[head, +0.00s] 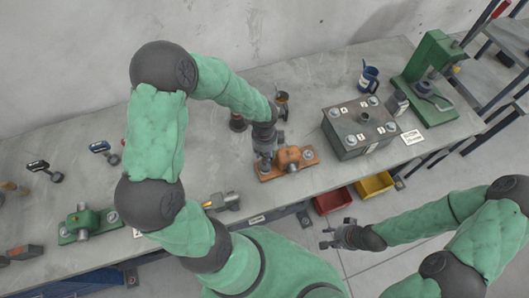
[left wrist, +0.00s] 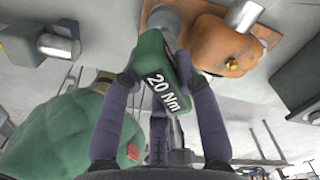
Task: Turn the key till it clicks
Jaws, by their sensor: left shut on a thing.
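The key is a green block marked "20 Nm" (left wrist: 163,80) in the left wrist view. My left gripper (left wrist: 158,82) is shut on it, one finger on each side. In the head view my left gripper (head: 266,160) is at the orange fixture (head: 290,156) on the bench and hides the key.
A grey box with lettered corners (head: 348,139), a blue mug (head: 369,79) and a green press (head: 432,62) stand to the right. A green fixture (head: 84,224) and dark-handled tools (head: 100,147) are at the left. Red (head: 332,201) and yellow (head: 374,185) bins are below the bench edge.

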